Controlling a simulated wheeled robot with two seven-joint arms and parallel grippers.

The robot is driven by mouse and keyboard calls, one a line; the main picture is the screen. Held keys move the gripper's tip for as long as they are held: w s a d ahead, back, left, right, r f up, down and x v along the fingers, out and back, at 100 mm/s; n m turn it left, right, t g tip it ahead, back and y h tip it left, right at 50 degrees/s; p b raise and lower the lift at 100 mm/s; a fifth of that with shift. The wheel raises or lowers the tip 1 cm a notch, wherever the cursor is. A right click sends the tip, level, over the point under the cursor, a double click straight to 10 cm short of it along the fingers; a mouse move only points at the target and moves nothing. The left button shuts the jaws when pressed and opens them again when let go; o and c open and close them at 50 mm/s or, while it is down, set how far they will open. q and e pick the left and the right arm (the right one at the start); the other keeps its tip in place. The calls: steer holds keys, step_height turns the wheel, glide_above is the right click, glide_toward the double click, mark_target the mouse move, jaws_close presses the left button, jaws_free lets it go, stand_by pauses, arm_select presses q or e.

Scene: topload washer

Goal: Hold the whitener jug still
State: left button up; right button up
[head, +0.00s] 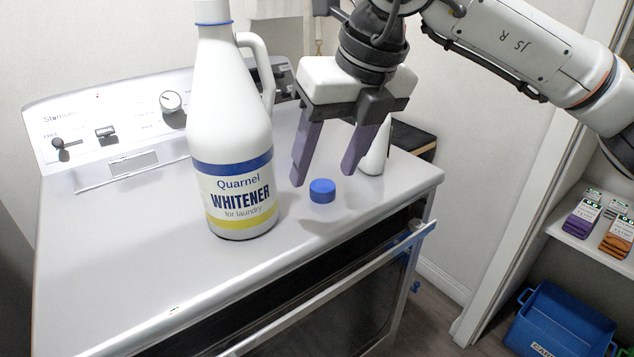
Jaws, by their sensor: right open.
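The whitener jug (230,130) is a large white bottle with a side handle and a blue, white and yellow label. It stands upright on the white machine top (120,260); its upper end is cut off by the picture edge. My right gripper (325,172) is right of the jug, apart from it, pointing down with its two purple-grey fingers spread. A blue cap (322,190) shows just below and between the fingertips; I cannot tell whether it rests on the top or is above it. My left gripper is out of view.
A smaller white bottle (376,152) stands behind my right gripper. A control panel (110,120) with knobs runs along the back. The machine top is clear left and in front of the jug. A blue crate (560,325) and a shelf with packets (590,230) are at right.

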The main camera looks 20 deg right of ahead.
mark_target(324, 186)
steer(key=shift+m+t+h, duration=0.4)
steer(key=shift+h, duration=0.2)
steer(key=d+r, duration=0.1)
steer(key=w+d+r, duration=0.1)
steer(key=d, duration=0.1)
steer(key=shift+w+r, duration=0.1)
steer(key=shift+w, duration=0.05)
steer(key=x, duration=0.5)
steer(key=x, duration=0.5)
steer(key=shift+w+a, duration=0.2)
steer(key=shift+a, duration=0.2)
